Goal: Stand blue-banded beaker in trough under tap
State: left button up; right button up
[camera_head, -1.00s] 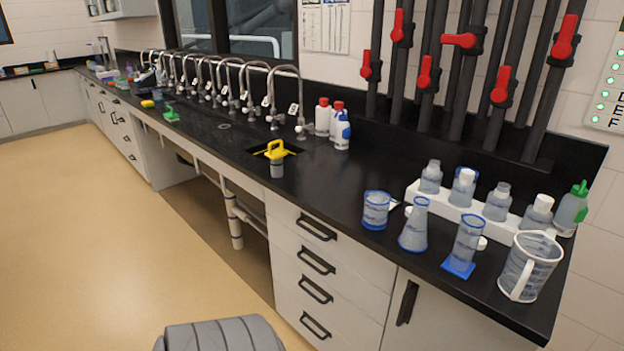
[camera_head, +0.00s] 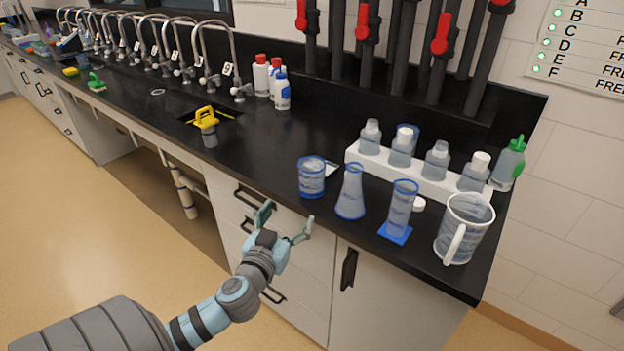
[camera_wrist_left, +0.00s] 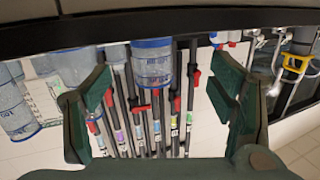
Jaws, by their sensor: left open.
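The blue-banded beaker (camera_head: 311,178) stands upright near the front edge of the black counter, left of the conical flask. It also shows in the left wrist view (camera_wrist_left: 153,64), upside down, between the spread fingers and beyond them. My left gripper (camera_head: 284,222) is open and empty, in front of the counter edge, lower than the beaker and apart from it. Its two fingers show in the left wrist view (camera_wrist_left: 160,92). The dark trough (camera_head: 228,114) is a recess in the counter at the left, below the nearest tap (camera_head: 238,92). My right gripper is not in view.
A yellow-handled item (camera_head: 207,124) stands at the trough's front edge. Bottles sit in a white rack (camera_head: 440,183) behind. The counter between trough and beaker is clear.

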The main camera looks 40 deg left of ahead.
aim_at(316, 167)
pick_arm(q)
jog(key=shift+t, duration=0.4)
jog(key=w+a+r, duration=0.1)
jog(key=w, duration=0.3)
jog(key=w+a+r, duration=0.1)
jog(key=w, duration=0.3)
jog(key=w+a+r+p, duration=0.1)
jog(key=w, duration=0.4)
jog(key=shift+w+a+r, duration=0.1)
jog(key=shift+a+r, duration=0.05)
jog(key=shift+w+a, duration=0.15)
jog(key=shift+w, duration=0.25)
jog(key=shift+s, duration=0.1)
jog(key=c, duration=1.2)
